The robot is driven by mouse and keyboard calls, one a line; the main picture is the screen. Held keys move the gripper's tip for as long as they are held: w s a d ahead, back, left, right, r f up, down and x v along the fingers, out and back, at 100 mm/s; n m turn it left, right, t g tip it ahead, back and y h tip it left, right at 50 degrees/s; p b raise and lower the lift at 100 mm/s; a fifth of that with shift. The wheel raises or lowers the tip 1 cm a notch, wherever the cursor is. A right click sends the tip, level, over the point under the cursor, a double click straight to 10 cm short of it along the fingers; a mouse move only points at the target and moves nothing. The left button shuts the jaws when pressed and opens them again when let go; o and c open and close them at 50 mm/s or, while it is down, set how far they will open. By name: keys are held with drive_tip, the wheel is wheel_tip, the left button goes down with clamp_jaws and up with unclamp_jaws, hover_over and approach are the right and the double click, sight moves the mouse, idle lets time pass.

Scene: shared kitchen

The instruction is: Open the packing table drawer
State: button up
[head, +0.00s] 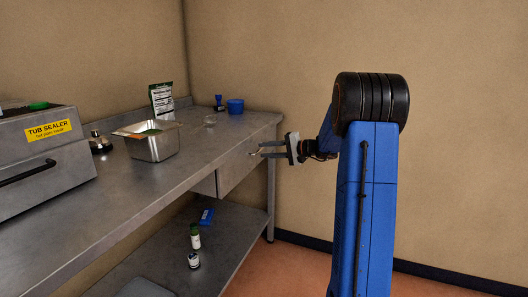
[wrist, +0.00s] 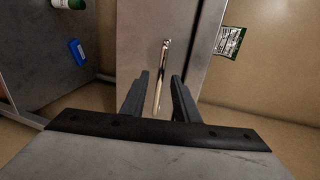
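The steel packing table (head: 110,205) runs along the wall at the left. Its grey drawer (head: 232,172) sits under the right end of the top, with its front about level with the table edge, and looks shut. The drawer front (wrist: 136,35) also shows in the wrist view, with a slim metal bar handle (wrist: 164,62). My gripper (head: 256,151) is at the drawer front. In the wrist view my gripper (wrist: 160,80) is open, one finger on each side of the handle. Gaps show between fingers and bar. I cannot tell how deep the handle sits between them.
The lower shelf (head: 222,250) holds small bottles (head: 195,238) and a blue item (head: 207,216). Floor right of the table is clear.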

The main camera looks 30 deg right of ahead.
drive_tip(key=shift+w+a+f, duration=0.1)
drive_tip(key=shift+w+a, duration=0.35)
drive_tip(key=shift+w, duration=0.05)
drive_tip(key=shift+c, duration=0.7)
clamp_jaws()
drive_tip(key=f+v, duration=0.3)
drive_tip(key=v, duration=1)
drive_tip(key=s+f+v, duration=0.1)
drive_tip(key=f+v, duration=0.1)
drive_tip(key=v, duration=1.2)
drive_tip(key=shift+d+f, duration=0.4)
drive_tip(key=shift+f, duration=0.05)
drive_tip(key=shift+s, duration=0.1)
drive_tip(key=shift+o, duration=0.7)
unclamp_jaws()
